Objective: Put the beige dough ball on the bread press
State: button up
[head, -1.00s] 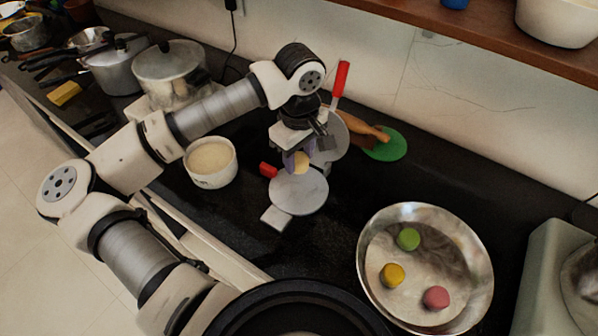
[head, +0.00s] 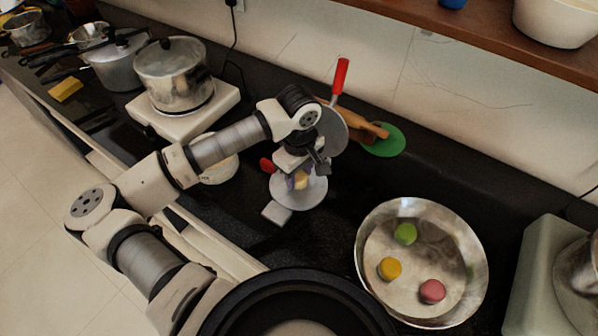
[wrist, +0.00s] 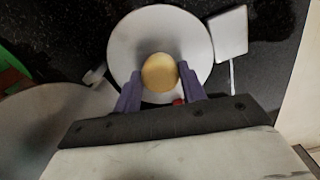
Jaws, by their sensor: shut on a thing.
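The beige dough ball (wrist: 160,72) is between the two purple fingers of my gripper (wrist: 161,88) in the wrist view. In the head view the ball (head: 301,181) shows at the tips of my gripper (head: 299,178), which is shut on it. The bread press has a round grey lower plate (head: 312,196), seen below the ball, and an upright upper plate (head: 333,134) with a red handle (head: 341,76). The ball appears over the lower plate (wrist: 122,45); I cannot tell whether it touches it.
A metal bowl (head: 366,290) with green, yellow and pink balls stands at the right. A green disc (head: 383,142) and a wooden utensil lie behind the press. A white bowl (head: 222,170) is partly hidden by my arm. A lidded pot (head: 172,80) stands at the back left.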

aim_at(299, 182)
jog(key=o, duration=0.9)
jog(key=shift+r, duration=0.1)
notch_tip(299, 182, up, 12)
jog(key=shift+b, duration=1.1)
